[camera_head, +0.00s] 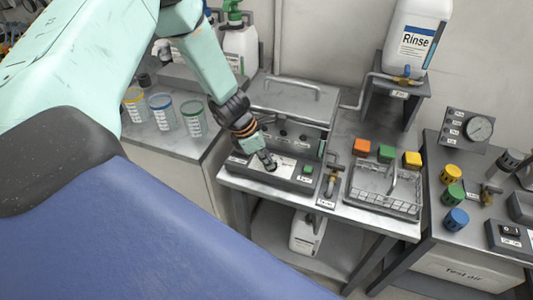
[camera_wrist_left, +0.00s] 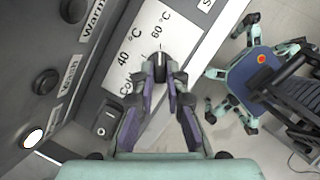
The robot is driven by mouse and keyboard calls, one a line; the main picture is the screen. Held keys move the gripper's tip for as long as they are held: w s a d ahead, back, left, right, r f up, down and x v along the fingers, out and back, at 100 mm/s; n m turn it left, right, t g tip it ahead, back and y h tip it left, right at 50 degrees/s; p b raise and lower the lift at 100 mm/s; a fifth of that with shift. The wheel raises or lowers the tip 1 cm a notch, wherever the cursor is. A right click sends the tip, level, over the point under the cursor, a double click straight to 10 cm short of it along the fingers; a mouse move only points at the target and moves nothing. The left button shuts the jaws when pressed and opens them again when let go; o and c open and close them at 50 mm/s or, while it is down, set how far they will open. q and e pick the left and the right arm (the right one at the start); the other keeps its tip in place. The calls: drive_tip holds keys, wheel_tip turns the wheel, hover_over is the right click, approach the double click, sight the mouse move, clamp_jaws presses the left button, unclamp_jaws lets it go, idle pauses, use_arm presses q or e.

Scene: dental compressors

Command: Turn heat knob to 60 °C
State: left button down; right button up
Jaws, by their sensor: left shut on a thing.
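The heat knob (camera_wrist_left: 160,62) is a small dark knob on a white dial plate (camera_wrist_left: 135,45) marked Cold, 40 °C and 60 °C. In the left wrist view, a light line on the knob runs up the picture, toward the 60 °C mark. My left gripper (camera_wrist_left: 160,75) is shut on the knob, one finger on each side. In the head view the left gripper (camera_head: 268,163) reaches down to the control panel (camera_head: 282,181) at the front of the metal bath, and it hides the knob. My right gripper is in neither view.
The metal bath (camera_head: 292,97) stands behind the panel. A dark rocker switch (camera_wrist_left: 106,117) and other knobs (camera_wrist_left: 46,81) lie beside the dial. A green button (camera_head: 308,169) and a valve (camera_head: 331,183) are to the right. Several beakers (camera_head: 162,110) stand at the left.

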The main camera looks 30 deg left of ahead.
use_arm(q)
drive_tip(key=shift+s+f+m, duration=0.1)
drive_tip(key=shift+m, duration=0.3)
drive_tip(key=c, duration=1.4)
unclamp_jaws()
drive_tip(key=shift+o, duration=0.2)
drive_tip(key=shift+w+v, duration=0.25)
drive_tip(key=shift+v, duration=0.9)
drive_tip(key=v, duration=1)
